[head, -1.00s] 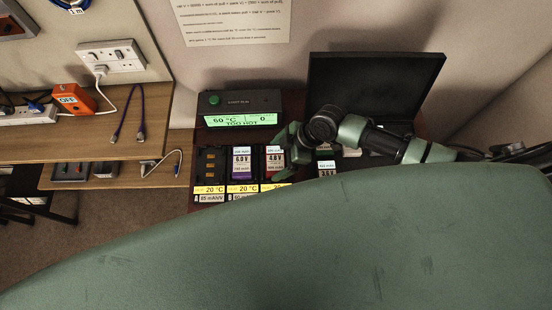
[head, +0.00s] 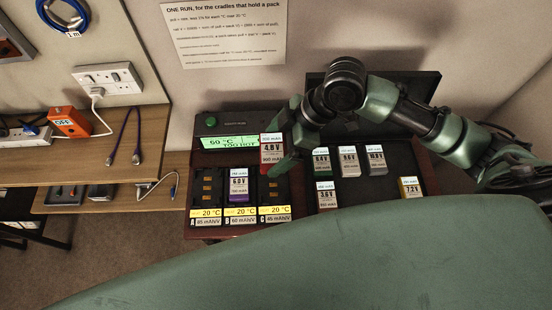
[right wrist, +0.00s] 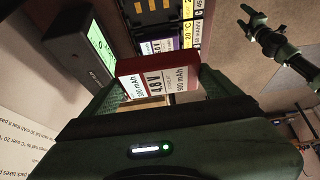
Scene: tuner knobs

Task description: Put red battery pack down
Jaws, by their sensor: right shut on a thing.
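The red battery pack (head: 272,151), labelled 4.8 V, is held upright above cradle C (head: 275,190), in front of the lit display. My right gripper (head: 285,154) is shut on it. In the right wrist view the red pack (right wrist: 157,76) sits between the two green fingers of my right gripper (right wrist: 160,90). Cradle C shows bare contacts, as does cradle A (head: 207,188). Cradle B holds a purple 6.0 V pack (head: 239,186). My left gripper (right wrist: 250,22) shows small in the right wrist view, far from the packs; its jaws are unclear.
The tester display (head: 230,142) reads 60 °C, TOO HOT. Right of the cradles, a dark open case (head: 365,195) holds several packs, with bare room between its rows. Its lid (head: 405,87) stands behind, partly hidden by my right arm. A wooden shelf (head: 90,155) is at left.

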